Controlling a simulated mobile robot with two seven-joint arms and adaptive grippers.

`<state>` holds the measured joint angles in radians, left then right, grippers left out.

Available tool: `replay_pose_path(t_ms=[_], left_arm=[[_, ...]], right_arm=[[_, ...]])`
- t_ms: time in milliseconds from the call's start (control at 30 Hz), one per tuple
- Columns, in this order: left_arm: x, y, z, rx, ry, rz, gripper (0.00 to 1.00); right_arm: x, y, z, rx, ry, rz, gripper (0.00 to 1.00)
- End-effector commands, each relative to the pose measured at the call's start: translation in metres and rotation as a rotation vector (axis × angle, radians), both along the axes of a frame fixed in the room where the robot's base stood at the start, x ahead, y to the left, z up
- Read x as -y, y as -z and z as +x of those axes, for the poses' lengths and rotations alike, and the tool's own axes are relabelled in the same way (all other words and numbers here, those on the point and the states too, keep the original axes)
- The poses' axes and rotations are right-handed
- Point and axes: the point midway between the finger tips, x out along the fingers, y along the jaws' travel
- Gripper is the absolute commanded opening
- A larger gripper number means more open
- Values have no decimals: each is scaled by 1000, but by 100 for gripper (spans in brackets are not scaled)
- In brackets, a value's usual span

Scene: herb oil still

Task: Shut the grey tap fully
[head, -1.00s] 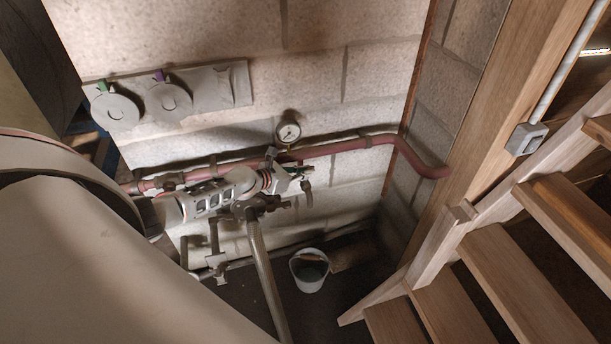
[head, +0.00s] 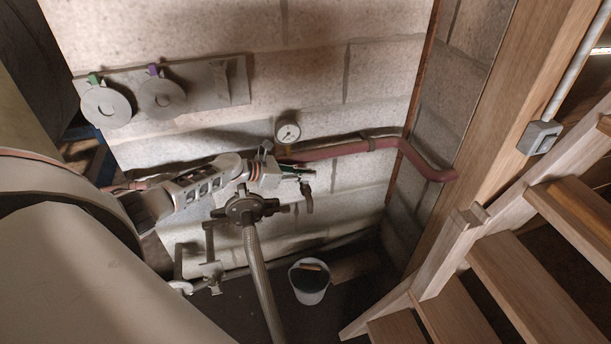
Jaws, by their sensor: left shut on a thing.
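My left gripper (head: 300,172) is on the end of the pale arm from the left, in front of the wall below the round gauge. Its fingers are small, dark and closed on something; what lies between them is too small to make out. A grey fitting with a dark round body (head: 245,208) stands just below and left of the fingers, with a braided hose (head: 258,265) hanging from it. A short dark piece (head: 308,198) hangs just below the fingertips. I cannot tell which of these parts is the grey tap's handle. My right gripper is out of view.
A red pipe (head: 345,148) runs along the block wall behind the gripper, with a gauge (head: 288,132) above it. A smaller valve (head: 212,270) sits low at left. A bucket (head: 310,281) stands on the floor. Wooden stairs (head: 510,270) fill the right side.

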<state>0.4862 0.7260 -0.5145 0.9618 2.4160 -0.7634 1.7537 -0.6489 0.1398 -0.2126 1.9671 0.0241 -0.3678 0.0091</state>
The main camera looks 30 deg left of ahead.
Motion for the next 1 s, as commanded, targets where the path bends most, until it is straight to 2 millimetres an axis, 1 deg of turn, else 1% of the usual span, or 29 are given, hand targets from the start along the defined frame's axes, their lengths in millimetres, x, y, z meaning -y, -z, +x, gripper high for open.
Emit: replay_pose_path(t_ms=[67,100,167,500,633,767,1000], left_arm=[[0,0,0,1,-1,1,0],[0,0,0,2,-1,0,12],[0,0,0,2,-1,0,26],[0,-1,0,2,-1,-1,26],[0,-9,1,2,-1,0,26],[0,-27,0,4,2,2,26],[0,-73,0,5,1,3,26]], right_arm=[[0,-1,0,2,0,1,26],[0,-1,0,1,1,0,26],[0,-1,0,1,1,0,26],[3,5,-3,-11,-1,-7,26],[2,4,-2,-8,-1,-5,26],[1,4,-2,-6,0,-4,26],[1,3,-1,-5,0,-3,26]])
